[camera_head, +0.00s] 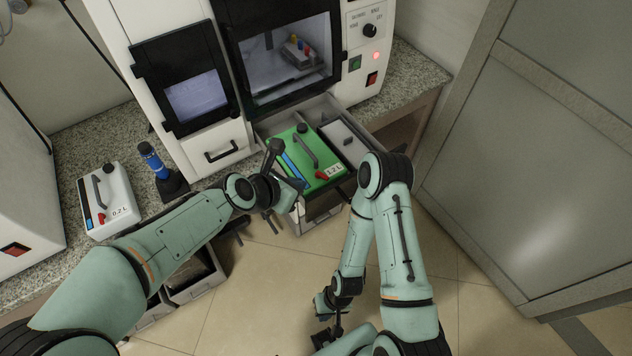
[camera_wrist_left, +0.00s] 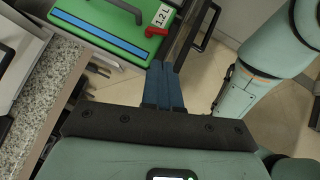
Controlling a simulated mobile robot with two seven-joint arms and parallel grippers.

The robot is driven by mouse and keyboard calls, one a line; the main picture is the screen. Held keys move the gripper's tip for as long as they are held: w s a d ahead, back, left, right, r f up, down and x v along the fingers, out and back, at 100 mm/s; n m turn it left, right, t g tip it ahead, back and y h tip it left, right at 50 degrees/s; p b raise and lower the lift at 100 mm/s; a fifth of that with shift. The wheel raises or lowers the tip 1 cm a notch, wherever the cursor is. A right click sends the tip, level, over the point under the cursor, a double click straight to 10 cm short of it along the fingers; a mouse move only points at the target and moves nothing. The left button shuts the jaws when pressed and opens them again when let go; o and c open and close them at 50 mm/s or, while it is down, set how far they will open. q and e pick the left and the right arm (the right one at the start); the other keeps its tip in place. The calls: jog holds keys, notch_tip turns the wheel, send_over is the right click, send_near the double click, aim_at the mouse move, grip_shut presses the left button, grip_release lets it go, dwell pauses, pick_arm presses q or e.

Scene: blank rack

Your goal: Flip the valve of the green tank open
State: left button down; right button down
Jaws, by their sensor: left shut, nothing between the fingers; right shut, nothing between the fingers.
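The green tank (camera_head: 290,149) sits in an open drawer below the machine, with a black handle, a blue level strip and a "1.2 L" label. Its small red valve (camera_head: 322,174) is at the near right corner, beside the label. In the left wrist view the green tank (camera_wrist_left: 92,32) fills the upper left, with the label near the top. My left gripper (camera_head: 297,184) is shut and empty at the tank's near edge. Its closed fingers (camera_wrist_left: 164,68) point at the label side; contact cannot be told. My right gripper (camera_head: 325,335) is low over the floor, shut and empty, away from the tank.
A white "0.2 L" tank (camera_head: 117,188) and a blue-handled tool (camera_head: 152,158) stand on the granite counter at left. The drawer's right side holds a grey box (camera_head: 343,143). A grey cabinet (camera_head: 540,150) stands at right. The floor (camera_head: 480,290) between is clear.

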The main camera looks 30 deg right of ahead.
aim_at(316, 181)
dwell(0.3)
pick_arm(q)
jog(key=x, duration=1)
pick_arm(e)
jog(key=shift+s+f, duration=0.15)
jog(key=shift+f, duration=0.15)
